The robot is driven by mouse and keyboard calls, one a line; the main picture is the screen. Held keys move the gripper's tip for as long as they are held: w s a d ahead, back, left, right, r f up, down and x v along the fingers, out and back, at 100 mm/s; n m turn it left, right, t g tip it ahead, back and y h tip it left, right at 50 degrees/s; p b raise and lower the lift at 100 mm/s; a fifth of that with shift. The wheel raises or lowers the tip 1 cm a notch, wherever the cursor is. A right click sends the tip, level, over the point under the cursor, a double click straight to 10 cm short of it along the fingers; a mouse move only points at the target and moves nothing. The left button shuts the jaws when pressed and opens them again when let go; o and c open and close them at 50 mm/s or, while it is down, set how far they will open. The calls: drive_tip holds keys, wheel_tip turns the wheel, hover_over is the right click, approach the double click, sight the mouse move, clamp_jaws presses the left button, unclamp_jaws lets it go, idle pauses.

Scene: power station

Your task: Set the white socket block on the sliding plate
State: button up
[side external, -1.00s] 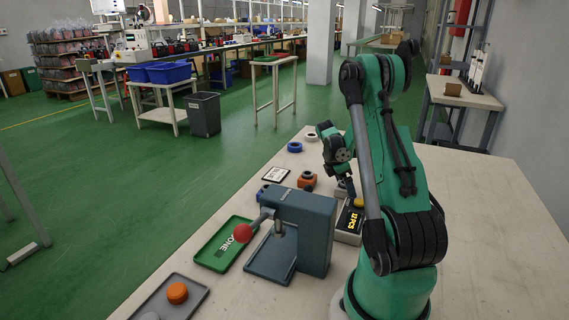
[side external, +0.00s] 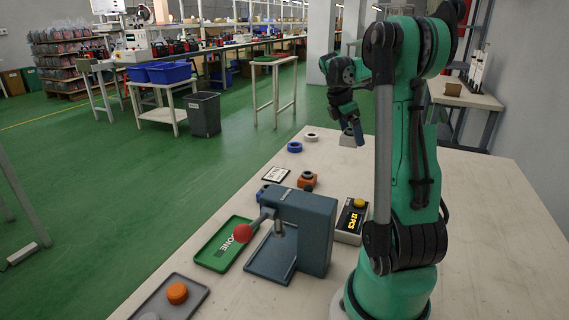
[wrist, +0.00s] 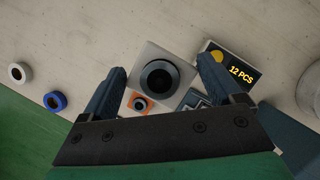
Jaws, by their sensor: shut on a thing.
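The white socket block (wrist: 185,73), a pale square with a round black socket, is between my gripper's blue fingers (wrist: 162,72) in the wrist view. In the side view my gripper (side external: 352,130) points down, shut on the block (side external: 349,140), which is held above the far part of the table. The blue-grey press (side external: 310,225) stands left of my arm, with a red-ball lever. A flat blue-grey plate (side external: 268,262), apparently the sliding plate, lies at its front, bare apart from the press's post above it.
A green tray (side external: 215,255) lies left of the plate, and a grey tray with an orange knob (side external: 177,292) in front. A counter box reading "12 PCS" (side external: 352,221), an orange block (side external: 307,181), a blue ring (side external: 295,147) and a white ring (side external: 311,137) stand around the press.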

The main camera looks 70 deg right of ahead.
sight(350, 129)
wheel_tip(350, 129, up, 4)
drive_tip(key=shift+r, duration=0.4)
drive_tip(key=shift+w+m, duration=0.15)
drive_tip(key=shift+m, duration=0.15)
drive_tip(key=shift+w+a+f+m+t+y, duration=1.05)
drive_tip(key=shift+a+f+m, duration=1.55)
drive_tip(key=shift+m, duration=3.25)
drive_tip(key=shift+w+a+f+m+t+y, duration=1.05)
drive_tip(key=shift+a+f+m, duration=1.5)
drive_tip(key=shift+m, duration=3.35)
drive_tip(key=shift+w+a+f+m+t+y, duration=0.7)
drive_tip(key=shift+w+a+f+m+t, duration=1.25)
drive_tip(key=shift+m, duration=3.9)
drive_tip(key=shift+s+a+f+g, duration=0.1)
drive_tip(key=shift+s+f+g, duration=0.25)
drive_tip(key=shift+f, duration=0.5)
drive_tip(key=shift+s+f+g, duration=0.2)
drive_tip(key=shift+s+f, duration=0.15)
drive_tip(key=shift+f, duration=0.5)
